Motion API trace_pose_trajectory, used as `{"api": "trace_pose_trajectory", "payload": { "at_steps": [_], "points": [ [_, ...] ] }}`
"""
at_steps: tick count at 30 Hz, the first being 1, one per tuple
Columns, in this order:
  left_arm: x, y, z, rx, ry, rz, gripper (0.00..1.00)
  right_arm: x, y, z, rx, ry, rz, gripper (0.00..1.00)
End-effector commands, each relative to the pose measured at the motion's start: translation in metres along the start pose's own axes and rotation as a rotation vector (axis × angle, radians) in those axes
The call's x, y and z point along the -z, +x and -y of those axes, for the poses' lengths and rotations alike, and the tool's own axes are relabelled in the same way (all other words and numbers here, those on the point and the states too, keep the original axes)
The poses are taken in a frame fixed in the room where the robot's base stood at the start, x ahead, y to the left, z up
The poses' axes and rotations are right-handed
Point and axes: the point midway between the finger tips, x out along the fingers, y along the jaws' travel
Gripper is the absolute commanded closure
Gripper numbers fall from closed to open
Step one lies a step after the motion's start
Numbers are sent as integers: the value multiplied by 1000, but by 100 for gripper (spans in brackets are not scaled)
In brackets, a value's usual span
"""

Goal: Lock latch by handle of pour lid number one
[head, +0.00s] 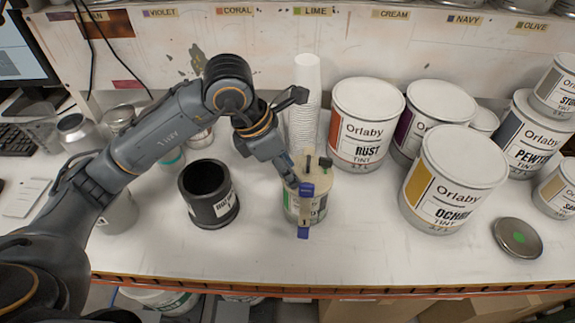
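A small can with a beige pour lid (319,173) stands near the front middle of the bench. The lid has a blue latch piece (306,190) at its front, a second blue tab (303,232) lower down, and dark knobs (325,162) on top. My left gripper (291,180) reaches down from the upper left to the lid's left side, close beside the blue latch piece. Its fingertips are small and partly hidden, so I cannot tell whether they touch or grip anything. My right gripper is out of view.
An open black can (208,194) stands to the left. A stack of white cups (306,90) is behind the lid. Rust (366,115) and ochre (455,175) tint cans stand to the right. A round metal lid (517,237) lies at the right front. The bench front is mostly clear.

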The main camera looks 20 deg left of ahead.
Motion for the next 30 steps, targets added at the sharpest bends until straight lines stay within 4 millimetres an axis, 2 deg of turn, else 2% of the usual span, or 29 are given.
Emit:
{"api": "trace_pose_trajectory", "payload": {
  "at_steps": [1, 5, 6, 10, 18, 29, 30],
  "points": [
    [0, 0, 0, 0, 0, 0, 70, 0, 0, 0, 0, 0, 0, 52],
    [0, 0, 0, 0, 0, 0, 97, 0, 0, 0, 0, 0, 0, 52],
    [0, 0, 0, 0, 0, 0, 100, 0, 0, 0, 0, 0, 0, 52],
    [0, 1, -1, 4, 12, 0, 100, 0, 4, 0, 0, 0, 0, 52],
    [2, 4, -2, 75, 186, -2, 100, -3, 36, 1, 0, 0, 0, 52],
    [0, 0, -1, 95, 225, -2, 100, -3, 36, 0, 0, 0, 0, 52],
    [0, 0, -1, 95, 225, -2, 69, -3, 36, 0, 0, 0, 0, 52]
  ]
}}
